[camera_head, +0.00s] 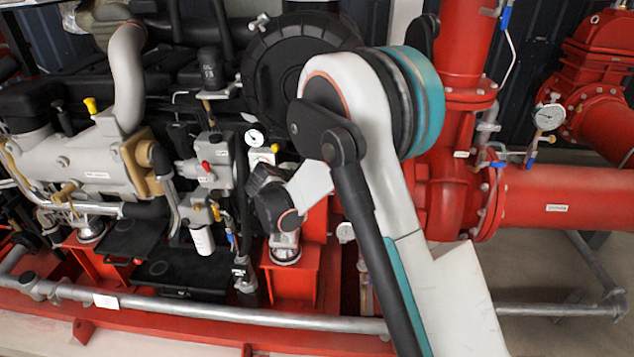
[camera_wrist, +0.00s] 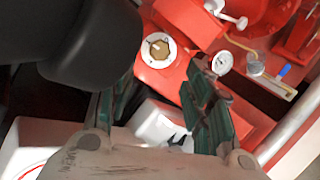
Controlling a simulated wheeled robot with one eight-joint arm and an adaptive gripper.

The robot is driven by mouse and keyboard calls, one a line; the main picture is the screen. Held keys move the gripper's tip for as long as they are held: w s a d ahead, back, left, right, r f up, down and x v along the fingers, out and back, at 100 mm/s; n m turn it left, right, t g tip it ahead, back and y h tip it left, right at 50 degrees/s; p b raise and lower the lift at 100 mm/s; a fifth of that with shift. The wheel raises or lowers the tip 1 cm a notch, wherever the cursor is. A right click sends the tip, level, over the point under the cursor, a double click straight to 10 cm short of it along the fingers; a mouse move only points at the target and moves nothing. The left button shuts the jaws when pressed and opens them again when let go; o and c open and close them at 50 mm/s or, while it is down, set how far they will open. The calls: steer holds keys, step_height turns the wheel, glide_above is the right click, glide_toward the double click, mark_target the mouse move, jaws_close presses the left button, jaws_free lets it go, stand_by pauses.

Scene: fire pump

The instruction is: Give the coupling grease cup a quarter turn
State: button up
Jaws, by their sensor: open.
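My gripper (camera_wrist: 160,88) is open in the wrist view, its two green-padded fingers apart. A pale blocky part (camera_wrist: 158,122) shows between the fingers; I cannot tell whether they touch it. Beyond the fingertips is a round pale fitting with a brass-coloured centre (camera_wrist: 158,47) on a red block. A pale T-shaped handle (camera_wrist: 228,15) stands at the top right of it. I cannot tell for certain which part is the coupling grease cup. In the head view my arm covers much of the coupling area, and I cannot make out the fingers.
A small gauge (camera_wrist: 221,63) sits close beyond the right finger, with a blue-handled part (camera_wrist: 283,72) to its right. In the head view the engine (camera_head: 110,150) crowds the left, red pump pipework (camera_head: 560,198) stands right, and a grey pipe (camera_head: 230,312) crosses the front.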

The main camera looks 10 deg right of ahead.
steer(key=b+x, duration=0.2)
steer(key=x, duration=0.6)
steer(key=c, duration=1.1)
